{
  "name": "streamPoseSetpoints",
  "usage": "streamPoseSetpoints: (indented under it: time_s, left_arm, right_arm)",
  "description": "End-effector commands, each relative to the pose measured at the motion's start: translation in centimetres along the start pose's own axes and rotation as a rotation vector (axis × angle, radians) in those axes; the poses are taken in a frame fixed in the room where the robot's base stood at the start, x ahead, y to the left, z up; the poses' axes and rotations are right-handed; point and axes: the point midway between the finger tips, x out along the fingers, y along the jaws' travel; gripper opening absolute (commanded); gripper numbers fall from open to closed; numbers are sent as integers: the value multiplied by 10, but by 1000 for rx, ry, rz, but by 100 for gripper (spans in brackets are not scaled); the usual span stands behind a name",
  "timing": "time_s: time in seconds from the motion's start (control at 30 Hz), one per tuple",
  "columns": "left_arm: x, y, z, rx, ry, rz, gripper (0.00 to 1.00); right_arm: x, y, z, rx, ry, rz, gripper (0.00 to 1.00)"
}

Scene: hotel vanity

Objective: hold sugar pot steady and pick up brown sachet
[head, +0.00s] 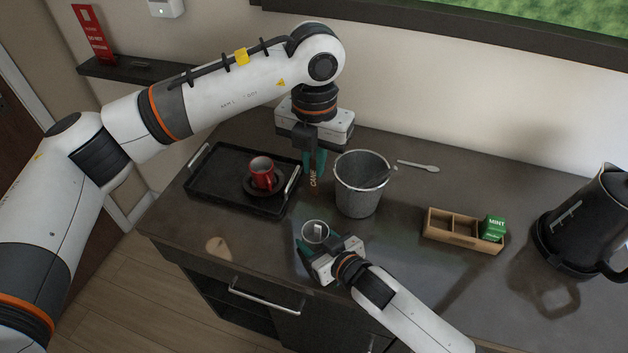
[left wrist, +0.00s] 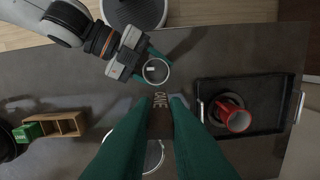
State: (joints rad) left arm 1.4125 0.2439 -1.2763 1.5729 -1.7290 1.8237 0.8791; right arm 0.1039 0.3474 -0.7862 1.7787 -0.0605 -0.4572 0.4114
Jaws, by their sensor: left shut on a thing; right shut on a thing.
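The brown sachet (head: 313,179), lettered CANE, hangs upright between the green fingertips of my left gripper (head: 315,163), which is shut on it. It also shows between the fingers in the left wrist view (left wrist: 161,101). The sachet is above the counter, behind the sugar pot and apart from it. The sugar pot (head: 306,234) is a small round metal pot with something white inside. My right gripper (head: 318,246) is shut on the pot at the counter's front. The pot is also in the left wrist view (left wrist: 146,76), beside my right gripper (left wrist: 140,62).
A metal bucket (head: 358,200) with a utensil stands close right of the sachet. A black tray (head: 222,192) with a red cup (head: 262,173) lies left. A wooden box (head: 449,232) with a green MINT packet (head: 493,228), a white spoon (head: 418,166) and a black kettle (head: 585,225) are right.

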Motion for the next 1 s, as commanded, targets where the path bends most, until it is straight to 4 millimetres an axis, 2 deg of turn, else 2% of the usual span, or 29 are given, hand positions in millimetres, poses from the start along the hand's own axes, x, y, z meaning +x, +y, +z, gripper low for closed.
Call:
streamPoseSetpoints:
  time_s: [0.13, 0.43, 0.47, 0.6, 0.87, 1.0]
  left_arm:
    - [-13, 0, 0, 0, 0, 0, 0]
    - [-15, 0, 0, 0, -1, 0, 0]
    - [-15, 0, 0, 0, -1, 0, 0]
    - [-15, 0, 0, 0, -1, 0, 0]
    - [-15, 0, 0, -1, -1, 0, 0]
    - [-15, 0, 0, -1, -1, 0, 0]
  right_arm:
    - [0, 0, 0, 0, 1, 0, 27]
    - [0, 0, 0, 0, 1, 0, 27]
    - [0, 0, 0, 0, 1, 0, 55]
    - [0, 0, 0, 0, 1, 0, 77]
    - [0, 0, 0, 0, 0, 0, 77]
    - [-9, 0, -1, 1, 1, 0, 77]
